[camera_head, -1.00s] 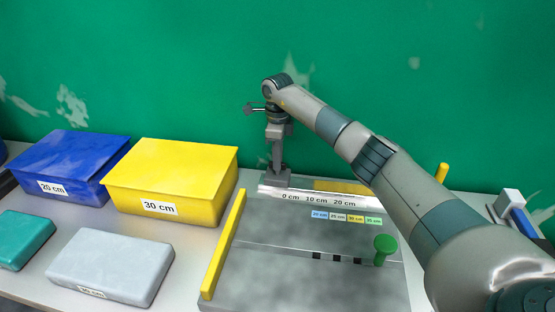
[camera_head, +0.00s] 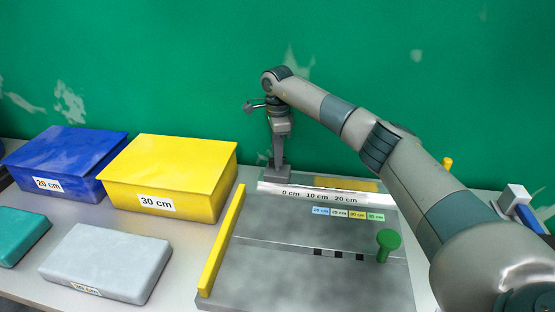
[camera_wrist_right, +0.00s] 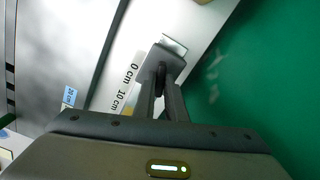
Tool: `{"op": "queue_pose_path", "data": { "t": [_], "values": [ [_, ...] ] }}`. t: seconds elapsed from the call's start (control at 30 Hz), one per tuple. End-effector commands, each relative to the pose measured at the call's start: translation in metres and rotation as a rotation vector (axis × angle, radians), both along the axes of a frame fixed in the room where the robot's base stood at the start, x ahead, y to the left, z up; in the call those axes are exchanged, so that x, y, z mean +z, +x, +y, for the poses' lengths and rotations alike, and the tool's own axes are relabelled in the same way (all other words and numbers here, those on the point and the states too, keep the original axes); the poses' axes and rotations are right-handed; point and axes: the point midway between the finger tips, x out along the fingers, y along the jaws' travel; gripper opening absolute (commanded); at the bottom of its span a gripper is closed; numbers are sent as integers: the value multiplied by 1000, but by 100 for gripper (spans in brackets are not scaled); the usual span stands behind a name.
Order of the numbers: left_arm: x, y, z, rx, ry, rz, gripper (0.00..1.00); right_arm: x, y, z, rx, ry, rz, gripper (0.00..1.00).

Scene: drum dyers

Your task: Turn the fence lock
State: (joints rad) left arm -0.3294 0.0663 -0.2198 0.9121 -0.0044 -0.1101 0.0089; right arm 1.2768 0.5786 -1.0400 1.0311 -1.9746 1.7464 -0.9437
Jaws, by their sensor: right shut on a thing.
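My right gripper (camera_head: 279,168) reaches down at the back left of the grey board, at the left end of the white scale strip marked 0, 10 and 20 cm. In the right wrist view my right gripper (camera_wrist_right: 162,85) has its fingers closed around a small dark part (camera_wrist_right: 160,76), which looks like the fence lock. A grey block (camera_wrist_right: 170,45) with a pale end shows just past the fingertips. The head view hides the lock behind the fingers. A yellow bar (camera_head: 222,240) lies along the board's left side. My left gripper is not in view.
A green knob (camera_head: 387,243) stands at the board's right. Left of the board are a yellow 30 cm box (camera_head: 168,170), a blue box (camera_head: 65,160), a grey box (camera_head: 108,262) and a green box (camera_head: 18,235). A green wall (camera_head: 180,60) rises close behind.

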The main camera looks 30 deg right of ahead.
Motion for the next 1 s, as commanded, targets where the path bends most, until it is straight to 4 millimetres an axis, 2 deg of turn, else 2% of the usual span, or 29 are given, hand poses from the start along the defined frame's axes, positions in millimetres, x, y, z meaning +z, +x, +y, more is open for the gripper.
{"op": "queue_pose_path", "data": {
  "t": [0.2,0.6,1.0],
  "values": [
    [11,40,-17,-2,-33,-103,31,-1,1,-1,204,-1,-4,0],
    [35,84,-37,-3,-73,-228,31,0,1,0,584,0,-3,0],
    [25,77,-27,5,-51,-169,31,1,1,0,953,1,-3,0]
  ]
}}
